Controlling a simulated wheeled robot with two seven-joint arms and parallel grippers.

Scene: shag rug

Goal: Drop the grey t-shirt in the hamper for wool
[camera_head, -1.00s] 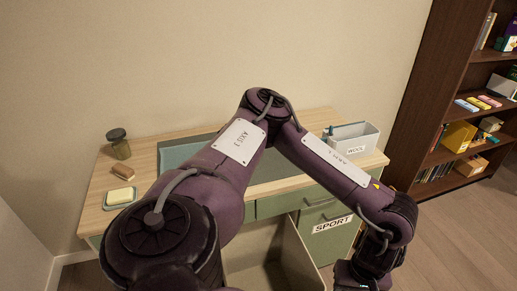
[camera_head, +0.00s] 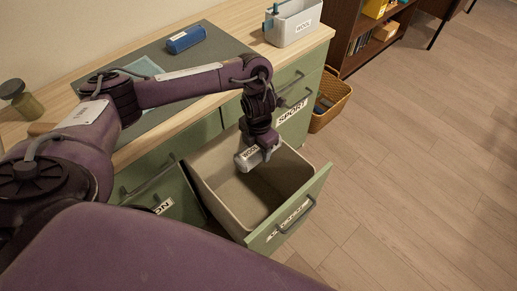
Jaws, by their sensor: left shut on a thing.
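My left gripper (camera_head: 262,157) hangs over the open drawer (camera_head: 216,185), pointing down. No spread-out grey t-shirt shows. The drawer is pale inside and looks empty where visible, and the label on its green front is too slanted to read. My right gripper is not in view.
The wooden desk (camera_head: 222,14) carries a grey mat (camera_head: 215,52), a blue object (camera_head: 186,40) and a jar (camera_head: 20,98). A green drawer labelled SPORT (camera_head: 291,112) is beside the open one. A wicker basket (camera_head: 330,103) stands on the floor, which is clear at right.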

